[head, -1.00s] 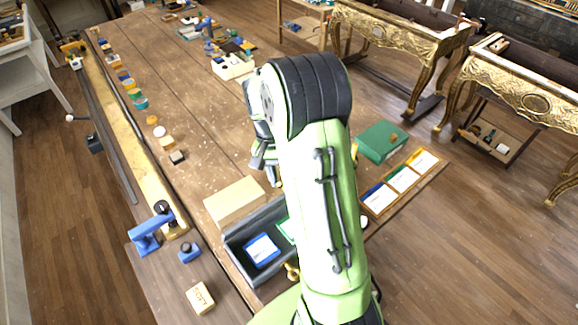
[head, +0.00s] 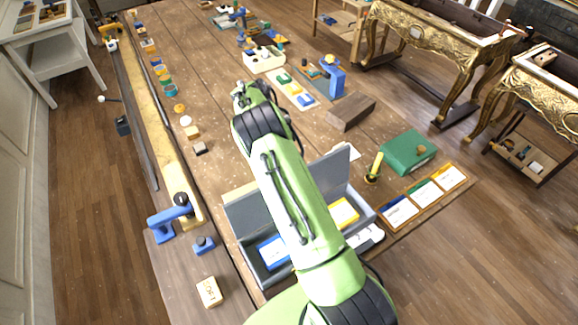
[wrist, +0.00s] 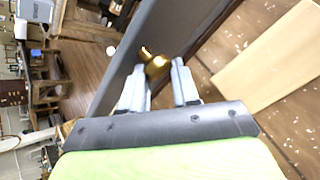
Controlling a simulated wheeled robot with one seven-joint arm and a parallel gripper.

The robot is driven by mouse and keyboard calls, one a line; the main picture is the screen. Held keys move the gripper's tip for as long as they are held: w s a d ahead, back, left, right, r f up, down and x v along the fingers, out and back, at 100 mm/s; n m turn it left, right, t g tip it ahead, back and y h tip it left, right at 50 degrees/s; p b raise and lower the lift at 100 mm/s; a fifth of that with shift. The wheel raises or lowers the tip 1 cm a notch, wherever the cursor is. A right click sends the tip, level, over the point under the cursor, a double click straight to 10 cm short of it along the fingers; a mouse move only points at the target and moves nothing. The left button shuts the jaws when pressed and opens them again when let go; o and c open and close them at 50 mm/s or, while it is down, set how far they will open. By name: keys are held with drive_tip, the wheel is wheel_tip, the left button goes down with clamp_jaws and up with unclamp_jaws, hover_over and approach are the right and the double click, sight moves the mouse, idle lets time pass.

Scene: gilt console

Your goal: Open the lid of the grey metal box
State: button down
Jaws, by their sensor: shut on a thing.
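The grey metal box (head: 240,248) stands at the near end of the workbench. Its lid (head: 250,208) stands raised along the far side, partly hidden behind my arm. Inside the box I see a blue-edged card (head: 272,252) and a yellow-edged card (head: 343,213). In the wrist view, my gripper (wrist: 160,70) is shut on a brass knob (wrist: 155,64) beside the dark grey lid face (wrist: 135,45). In the head view my gripper is hidden behind my arm.
A tan block (wrist: 265,65) lies behind the lid. A green box (head: 408,153), a yellow post (head: 375,168) and a card tray (head: 440,198) stand to the right. A blue clamp-like tool (head: 170,217) stands at left. A brown block (head: 350,113) lies farther back.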

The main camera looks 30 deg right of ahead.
drive_tip(key=shift+s+a+f, duration=0.15)
drive_tip(key=shift+a+f, duration=0.1)
drive_tip(key=shift+f, duration=0.1)
drive_tip(key=c, duration=1.1)
unclamp_jaws()
drive_tip(key=shift+a, duration=0.1)
drive_tip(key=o, duration=0.3)
drive_tip(key=shift+a, duration=0.2)
drive_tip(key=shift+d, duration=0.1)
drive_tip(key=shift+d+r, duration=0.1)
drive_tip(key=shift+r, duration=0.1)
